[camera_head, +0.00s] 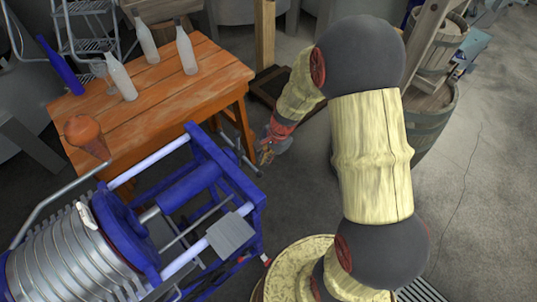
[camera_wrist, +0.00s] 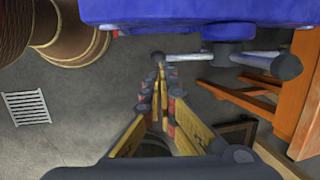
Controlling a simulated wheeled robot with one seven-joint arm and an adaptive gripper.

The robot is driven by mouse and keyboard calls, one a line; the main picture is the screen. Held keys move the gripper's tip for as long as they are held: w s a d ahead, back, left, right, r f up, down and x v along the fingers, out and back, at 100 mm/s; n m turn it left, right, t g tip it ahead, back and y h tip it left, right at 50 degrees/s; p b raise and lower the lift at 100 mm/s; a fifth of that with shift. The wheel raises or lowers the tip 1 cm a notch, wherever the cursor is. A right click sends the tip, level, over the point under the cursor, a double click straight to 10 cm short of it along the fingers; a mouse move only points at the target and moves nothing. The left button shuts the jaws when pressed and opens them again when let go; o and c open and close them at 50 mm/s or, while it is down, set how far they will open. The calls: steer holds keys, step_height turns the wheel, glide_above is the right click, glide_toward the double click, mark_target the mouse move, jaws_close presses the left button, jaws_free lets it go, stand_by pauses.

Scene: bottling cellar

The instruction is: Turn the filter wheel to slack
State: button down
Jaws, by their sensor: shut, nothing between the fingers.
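The filter press has a blue frame (camera_head: 205,180) and a stack of silver plates (camera_head: 65,260) at the lower left of the head view. Its wheel is a blue hub with grey spokes (camera_head: 236,143) at the frame's far right end. In the wrist view the hub (camera_wrist: 229,47) sits below the blue end beam (camera_wrist: 200,12), with one spoke reaching left and a dark knob (camera_wrist: 287,66) at right. My gripper (camera_head: 266,155) is beside the wheel. In the wrist view my gripper (camera_wrist: 159,62) is shut and empty, its tips close to the left spoke; I cannot tell whether they touch.
An orange wooden table (camera_head: 150,100) stands behind the press, with pale bottles (camera_head: 120,78), a blue bottle (camera_head: 60,65) and a glass. A wooden tub (camera_head: 432,115) is at the right. A floor grate (camera_wrist: 26,107) shows at the left. The floor at right is clear.

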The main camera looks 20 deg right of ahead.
mark_target(261, 173)
steer(key=b+x, duration=0.1)
steer(key=x, duration=0.6)
steer(key=shift+f+b, duration=0.15)
steer(key=shift+b, duration=0.15)
steer(key=shift+d+f+t+b, duration=0.1)
steer(key=shift+f+t+b, duration=0.2)
steer(key=shift+b, duration=0.65)
steer(key=shift+f+b, duration=0.2)
steer(key=shift+b, duration=0.55)
